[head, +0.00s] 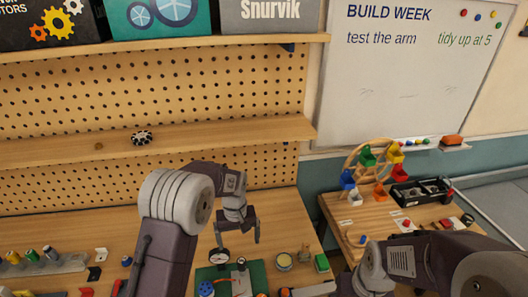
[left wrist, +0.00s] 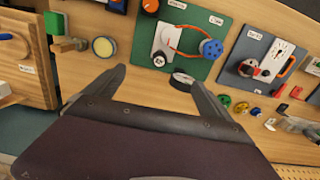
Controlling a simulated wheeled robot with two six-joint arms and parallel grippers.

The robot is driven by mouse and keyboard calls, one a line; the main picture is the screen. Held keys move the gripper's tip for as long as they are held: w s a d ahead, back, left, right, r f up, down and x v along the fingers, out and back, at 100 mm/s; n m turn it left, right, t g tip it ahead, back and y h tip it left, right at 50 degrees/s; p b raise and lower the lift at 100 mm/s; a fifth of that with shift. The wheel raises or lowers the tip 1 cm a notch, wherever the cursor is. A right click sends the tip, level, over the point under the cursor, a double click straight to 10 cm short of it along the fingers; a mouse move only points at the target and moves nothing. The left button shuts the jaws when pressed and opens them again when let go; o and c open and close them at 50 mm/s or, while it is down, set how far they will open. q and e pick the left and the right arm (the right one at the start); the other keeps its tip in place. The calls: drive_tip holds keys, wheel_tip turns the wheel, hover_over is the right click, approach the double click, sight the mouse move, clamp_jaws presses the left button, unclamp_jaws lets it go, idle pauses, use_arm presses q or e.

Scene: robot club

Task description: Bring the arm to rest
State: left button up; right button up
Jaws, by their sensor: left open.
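My left gripper (head: 238,240) hangs over the back of the wooden workbench (head: 110,230), open with nothing between its fingers. In the left wrist view its two fingers (left wrist: 157,77) stand wide apart. A small black-rimmed disc (head: 219,254) lies below and left of it in the head view. A dark round piece also shows beside the right-hand fingertip in the left wrist view (left wrist: 183,77). My right arm (head: 410,262) comes in from the lower right; its gripper is not in view.
A green mat (head: 255,270) with a blue knob (head: 206,289) lies under the left gripper. A pegboard shelf (head: 220,133) holds a black wheel (head: 141,137). A coloured wheel model (head: 372,168) stands on the right-hand table. A whiteboard (head: 400,90) hangs behind.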

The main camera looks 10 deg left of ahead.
use_arm(q)
drive_tip(key=s+a+f+m+b, duration=0.1)
drive_tip(key=s+a+f+b, duration=0.1)
drive_tip(key=s, duration=0.7)
drive_tip(key=s+a+f+m+t+b, duration=0.1)
drive_tip(key=s+a+f+m+b, duration=0.1)
drive_tip(key=s+f+b, duration=0.2)
drive_tip(key=s+b, duration=0.3)
drive_tip(key=s, duration=0.1)
drive_tip(key=shift+s, duration=0.35)
drive_tip(key=shift+s+a, duration=0.1)
drive_tip(key=shift+a, duration=0.05)
